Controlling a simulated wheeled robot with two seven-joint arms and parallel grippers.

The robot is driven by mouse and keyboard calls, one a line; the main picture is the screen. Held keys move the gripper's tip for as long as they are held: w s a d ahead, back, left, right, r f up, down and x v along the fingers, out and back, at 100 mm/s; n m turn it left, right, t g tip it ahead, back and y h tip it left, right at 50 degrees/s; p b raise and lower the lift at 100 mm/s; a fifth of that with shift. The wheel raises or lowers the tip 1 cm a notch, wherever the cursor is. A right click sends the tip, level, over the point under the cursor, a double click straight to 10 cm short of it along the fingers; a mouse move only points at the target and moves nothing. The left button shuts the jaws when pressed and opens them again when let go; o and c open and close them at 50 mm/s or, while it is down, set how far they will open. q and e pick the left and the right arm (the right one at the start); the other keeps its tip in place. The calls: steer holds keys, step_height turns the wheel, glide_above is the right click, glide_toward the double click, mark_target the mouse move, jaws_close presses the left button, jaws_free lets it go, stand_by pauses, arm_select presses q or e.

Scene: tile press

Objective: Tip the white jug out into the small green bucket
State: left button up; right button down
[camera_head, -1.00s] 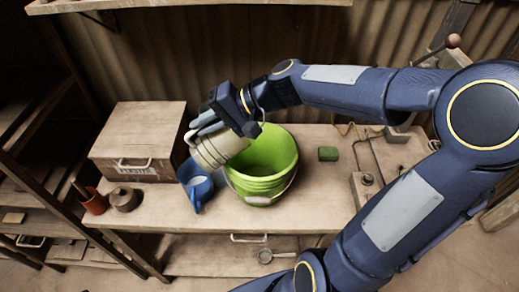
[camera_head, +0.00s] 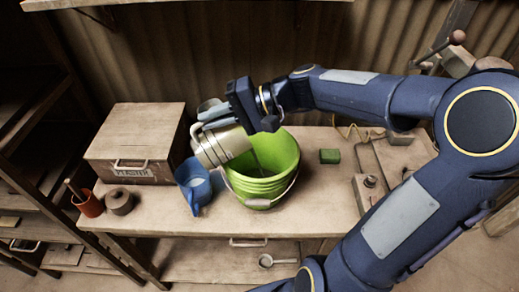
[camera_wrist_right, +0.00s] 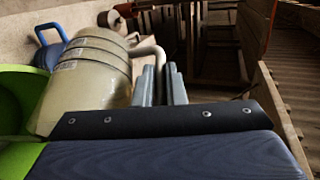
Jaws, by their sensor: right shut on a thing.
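The white jug (camera_head: 222,147), cream with dark bands, is tipped on its side with its mouth over the left part of the green bucket (camera_head: 262,188). A thin greyish streak shows below its mouth inside the bucket; I cannot tell for sure that it is liquid. My right gripper (camera_head: 208,112) is shut on the jug's handle, above the jug. In the right wrist view the fingers (camera_wrist_right: 162,85) close around the handle, beside the jug's body (camera_wrist_right: 88,85), and the bucket's rim (camera_wrist_right: 22,155) is at the left. My left gripper is not in view.
A blue jug (camera_head: 196,186) stands close to the bucket's left side. A wooden box (camera_head: 135,145), a rust-red pot (camera_head: 88,203) and a round brown pot (camera_head: 120,201) are further left. A green block (camera_head: 330,156) lies right of the bucket on the wooden bench (camera_head: 320,200).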

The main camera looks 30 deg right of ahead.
steer(key=shift+d+r+y+b, duration=0.2)
steer(key=shift+d+y+b, duration=0.15)
steer(key=shift+d, duration=0.25)
steer(key=shift+s+d+r+t+y+b, duration=0.1)
steer(key=shift+d+r+t+y+b, duration=0.1)
steer(key=shift+d, duration=0.25)
steer(key=shift+d+r+t+y+b, duration=0.1)
steer(key=shift+d+y+b, duration=0.1)
steer(key=shift+d, duration=0.3)
steer(key=shift+s+d+r+m+y+b, duration=0.1)
steer(key=shift+d+r+m+y+b, duration=0.15)
steer(key=shift+d+y+b, duration=0.2)
steer(key=shift+d+r+m+y+b, duration=0.15)
steer(key=shift+d+m+y+b, duration=0.15)
steer(key=shift+d+b, duration=0.15)
steer(key=shift+d+t, duration=0.2)
steer(key=shift+t, duration=0.1)
